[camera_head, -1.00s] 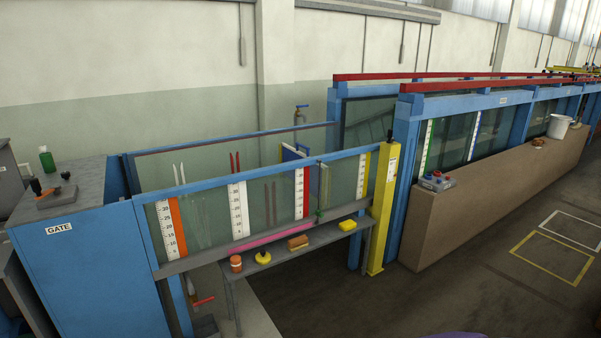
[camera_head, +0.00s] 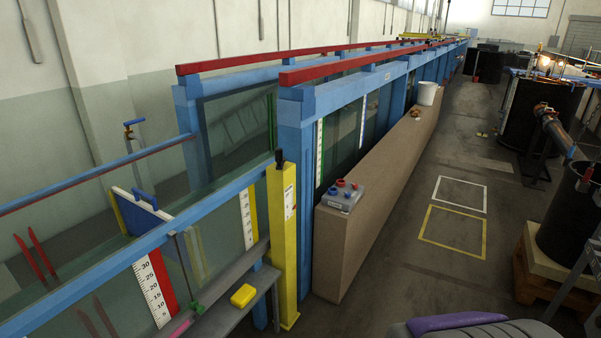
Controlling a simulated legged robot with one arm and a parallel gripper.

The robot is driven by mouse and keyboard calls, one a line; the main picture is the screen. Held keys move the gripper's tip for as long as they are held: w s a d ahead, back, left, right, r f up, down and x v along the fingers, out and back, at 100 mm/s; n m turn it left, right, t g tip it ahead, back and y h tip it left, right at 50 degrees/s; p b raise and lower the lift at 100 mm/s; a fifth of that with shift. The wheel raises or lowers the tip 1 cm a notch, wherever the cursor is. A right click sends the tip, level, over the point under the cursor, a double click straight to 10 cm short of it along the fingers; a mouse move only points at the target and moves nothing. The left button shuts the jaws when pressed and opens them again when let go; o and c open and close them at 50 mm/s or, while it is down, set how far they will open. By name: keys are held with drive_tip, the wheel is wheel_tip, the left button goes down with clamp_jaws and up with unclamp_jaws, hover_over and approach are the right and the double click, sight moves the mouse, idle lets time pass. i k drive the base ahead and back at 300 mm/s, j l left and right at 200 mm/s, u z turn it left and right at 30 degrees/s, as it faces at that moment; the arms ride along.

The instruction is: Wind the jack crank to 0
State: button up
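I cannot make out a jack crank for certain. A yellow upright post (camera_head: 282,240) stands at the near end of the blue-framed flume (camera_head: 296,150). It has a black piece (camera_head: 279,155) on top and a white label strip (camera_head: 289,203) on its face; the label's figures are too small to read. My gripper is not in view.
A tan ledge (camera_head: 370,200) runs along the flume, bearing a grey control box (camera_head: 342,196) and a white bucket (camera_head: 428,92). A grey shelf (camera_head: 225,318) holds a yellow block (camera_head: 243,295). Open floor (camera_head: 400,270) lies right of the ledge. Black tanks (camera_head: 528,112) stand further right.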

sight(280, 160)
drive_tip(key=i+l, duration=0.1)
drive_tip(key=i, duration=0.5)
drive_tip(key=i+l, duration=0.15)
drive_tip(key=i, duration=0.45)
drive_tip(key=i+l, duration=0.1)
drive_tip(key=i, duration=0.5)
drive_tip(key=i+l+u, duration=0.15)
drive_tip(key=i+u, duration=0.25)
drive_tip(key=i+l+u, duration=0.25)
drive_tip(key=i+u, duration=0.2)
drive_tip(key=l, duration=0.6)
drive_tip(key=z, duration=0.05)
